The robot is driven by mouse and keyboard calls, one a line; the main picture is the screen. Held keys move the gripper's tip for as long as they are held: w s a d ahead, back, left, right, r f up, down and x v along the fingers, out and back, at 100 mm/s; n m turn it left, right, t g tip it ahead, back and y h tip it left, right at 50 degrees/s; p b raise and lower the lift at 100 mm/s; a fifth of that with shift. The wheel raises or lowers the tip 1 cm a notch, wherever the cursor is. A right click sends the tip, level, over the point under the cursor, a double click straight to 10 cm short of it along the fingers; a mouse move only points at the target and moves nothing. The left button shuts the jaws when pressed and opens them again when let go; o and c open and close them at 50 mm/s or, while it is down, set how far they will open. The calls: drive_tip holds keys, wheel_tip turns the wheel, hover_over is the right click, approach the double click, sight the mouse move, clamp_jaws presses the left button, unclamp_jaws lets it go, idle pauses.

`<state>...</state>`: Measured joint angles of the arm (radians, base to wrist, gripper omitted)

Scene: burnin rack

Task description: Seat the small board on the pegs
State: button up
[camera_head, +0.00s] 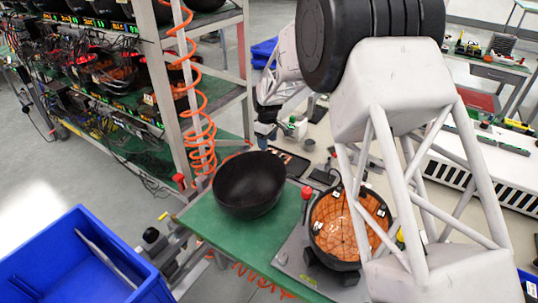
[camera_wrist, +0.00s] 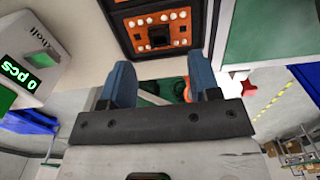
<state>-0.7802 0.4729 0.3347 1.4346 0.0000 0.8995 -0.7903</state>
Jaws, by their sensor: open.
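My gripper (camera_head: 266,131) is over the table beyond the black bowl, near a dark tray (camera_head: 292,166) with some orange in it. In the wrist view my gripper (camera_wrist: 162,80) has its two blue fingers apart, with nothing held between them. Ahead of the fingertips is an orange board (camera_wrist: 158,30) with pale dots and a black square part, in a dark frame; it looks like the small board. A round orange board in a black housing (camera_head: 343,232) sits on a grey plate at the front right. Pegs are too small to make out.
A black bowl (camera_head: 249,185) stands on the green mat (camera_head: 215,228). A blue crate (camera_head: 75,262) is at the lower left. A rack (camera_head: 155,70) with a coiled orange cable (camera_head: 200,140) rises at left. A scale display (camera_wrist: 22,75) shows at left in the wrist view.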

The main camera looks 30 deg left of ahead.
drive_tip(key=shift+f, duration=2.15)
drive_tip(key=c, duration=1)
drive_tip(key=shift+r, duration=0.1)
wheel_tip(320, 180, up, 10)
drive_tip(key=shift+d, duration=0.2)
drive_tip(key=d+f+m, duration=0.1)
drive_tip(key=d+m, duration=1.7)
drive_tip(key=d, duration=0.5)
drive_tip(key=shift+d, duration=0.3)
